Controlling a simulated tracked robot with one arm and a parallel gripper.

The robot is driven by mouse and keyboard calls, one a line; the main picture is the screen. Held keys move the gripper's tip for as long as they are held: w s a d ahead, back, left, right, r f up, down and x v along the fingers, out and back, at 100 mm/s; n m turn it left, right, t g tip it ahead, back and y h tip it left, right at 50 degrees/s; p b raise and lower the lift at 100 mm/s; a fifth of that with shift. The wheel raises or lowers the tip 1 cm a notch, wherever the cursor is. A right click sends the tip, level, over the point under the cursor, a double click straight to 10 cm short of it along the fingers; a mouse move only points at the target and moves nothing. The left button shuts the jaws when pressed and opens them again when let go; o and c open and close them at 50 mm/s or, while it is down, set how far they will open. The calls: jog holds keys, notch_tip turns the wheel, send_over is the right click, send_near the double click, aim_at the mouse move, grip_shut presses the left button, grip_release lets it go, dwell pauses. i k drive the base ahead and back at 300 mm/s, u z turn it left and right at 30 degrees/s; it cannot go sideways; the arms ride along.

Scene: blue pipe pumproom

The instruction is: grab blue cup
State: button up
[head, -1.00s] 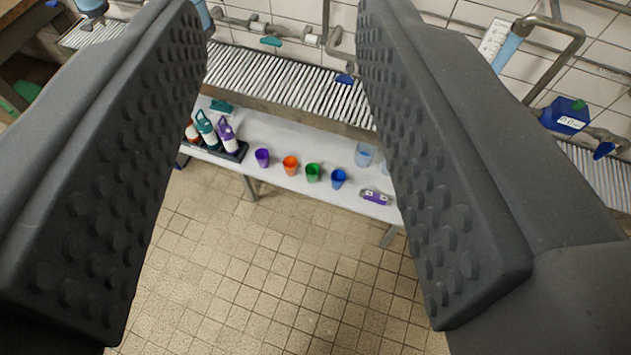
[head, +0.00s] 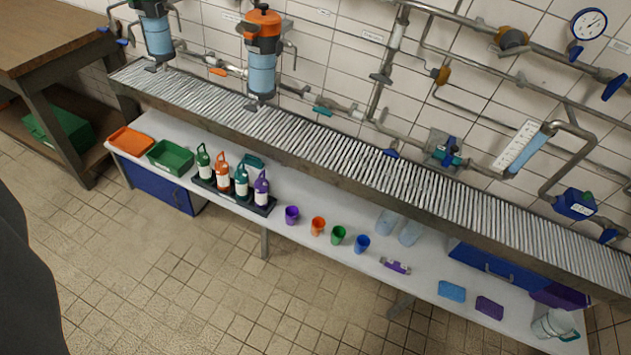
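The blue cup (head: 361,244) stands upright on the white bench (head: 260,240), at the right end of a row of small cups. To its left stand a green cup (head: 338,235), an orange cup (head: 318,226) and a purple cup (head: 292,215). My gripper shows only as a dark finger part (head: 25,285) at the left edge of the view. The other finger is out of view. The gripper is well away from the cup, and nothing is seen between fingers.
Two clear containers (head: 387,222) stand behind the blue cup. A purple-and-white item (head: 395,266) lies to its right. A black tray of bottles (head: 268,208) is on the left. A ribbed grey shelf (head: 330,160) runs above the bench. The tiled floor (head: 190,290) in front is clear.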

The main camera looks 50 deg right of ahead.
aim_at(362, 243)
jog(key=u, duration=1.95)
jog(key=k, duration=2.45)
jog(key=z, duration=1.8)
jog(key=i, duration=1)
